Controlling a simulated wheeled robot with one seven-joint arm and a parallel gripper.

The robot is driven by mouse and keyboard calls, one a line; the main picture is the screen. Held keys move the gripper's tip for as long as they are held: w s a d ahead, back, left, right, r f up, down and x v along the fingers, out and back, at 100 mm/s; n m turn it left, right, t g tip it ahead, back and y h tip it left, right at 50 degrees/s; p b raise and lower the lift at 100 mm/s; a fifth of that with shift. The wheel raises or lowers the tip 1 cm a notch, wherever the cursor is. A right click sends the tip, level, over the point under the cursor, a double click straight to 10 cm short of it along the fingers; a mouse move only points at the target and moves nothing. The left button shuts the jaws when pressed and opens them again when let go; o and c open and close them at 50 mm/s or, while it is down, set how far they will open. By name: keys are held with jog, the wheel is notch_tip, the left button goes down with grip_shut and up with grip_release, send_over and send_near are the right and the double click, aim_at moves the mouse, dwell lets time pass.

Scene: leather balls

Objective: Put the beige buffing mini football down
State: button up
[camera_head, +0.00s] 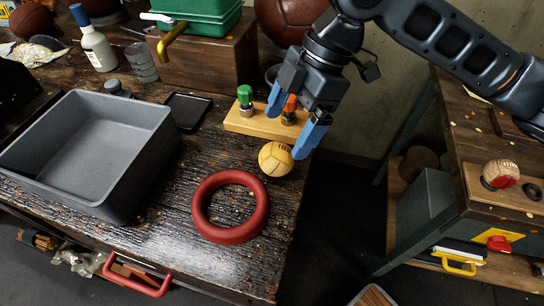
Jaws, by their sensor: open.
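The beige mini football (275,158) rests on the dark wooden workbench (180,230), near its right edge. It lies just behind and to the right of a red ring (230,207). My gripper (291,127) is open, with its blue fingers above and behind the ball. The right fingertip comes close to the ball's right side in the picture. I cannot tell whether it touches. Nothing shows held between the fingers.
A wooden stand (262,125) with green-handled and orange-handled tools is behind the ball. A grey open bin (95,150) stands at left and a dark flat tray (187,110) beside it. Another ball (500,174) sits on the right-hand bench. A gap separates the benches.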

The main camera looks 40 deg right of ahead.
aim_at(281, 146)
jog(key=shift+s+p+x, duration=0.15)
jog(key=shift+x, duration=1.8)
jog(key=shift+s+p+x, duration=0.1)
jog(key=shift+p+x, duration=0.05)
jog(key=shift+x, duration=1.8)
jog(key=shift+c, duration=0.3)
jog(key=shift+r, duration=0.1)
jog(key=c, duration=1.1)
